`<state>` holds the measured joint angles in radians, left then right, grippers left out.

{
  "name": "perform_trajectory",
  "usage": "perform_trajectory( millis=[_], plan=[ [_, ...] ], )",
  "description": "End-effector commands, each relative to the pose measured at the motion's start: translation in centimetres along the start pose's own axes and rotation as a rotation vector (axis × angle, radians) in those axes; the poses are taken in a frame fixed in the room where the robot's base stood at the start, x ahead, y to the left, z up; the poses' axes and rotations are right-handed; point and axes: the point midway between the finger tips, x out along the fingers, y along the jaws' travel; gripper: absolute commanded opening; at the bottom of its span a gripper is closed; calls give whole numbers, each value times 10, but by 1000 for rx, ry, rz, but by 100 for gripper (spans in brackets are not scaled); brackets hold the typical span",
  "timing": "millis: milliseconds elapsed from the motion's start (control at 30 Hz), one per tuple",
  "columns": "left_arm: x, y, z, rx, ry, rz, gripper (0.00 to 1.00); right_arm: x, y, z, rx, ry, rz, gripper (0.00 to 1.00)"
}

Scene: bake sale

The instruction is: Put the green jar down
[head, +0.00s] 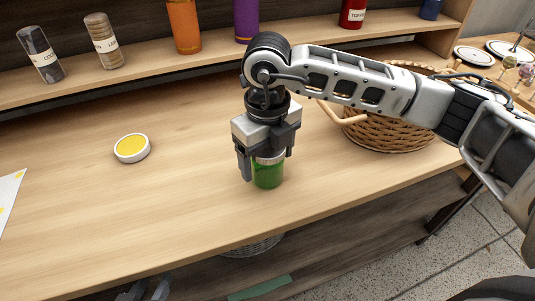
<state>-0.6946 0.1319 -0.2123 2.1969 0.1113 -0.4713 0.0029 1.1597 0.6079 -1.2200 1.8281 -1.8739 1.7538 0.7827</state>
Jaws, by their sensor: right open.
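The green jar (267,175) stands upright on the wooden counter (190,205), near the middle of the head view. My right gripper (263,166) points down over it from above, with one finger to each side of the jar. The jaws are open, and the jar's upper part is partly hidden by the gripper. I cannot tell whether a finger still touches the jar. Grey parts at the bottom left edge look like my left gripper (146,290), low in front of the counter and mostly cut off.
A wicker basket (385,136) stands close behind my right arm. Several bottles and jars stand on the back shelf (130,82). The counter is clear around the green jar's left and front.

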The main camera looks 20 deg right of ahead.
Motion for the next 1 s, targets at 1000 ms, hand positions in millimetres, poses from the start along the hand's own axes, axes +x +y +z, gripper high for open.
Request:
perform_trajectory(
  millis=[1000],
  plan=[
    [-1, 0, 2, 1, -11, -2, 33, -123, 0, 0, 0, 0, 1, 77]
  ],
)
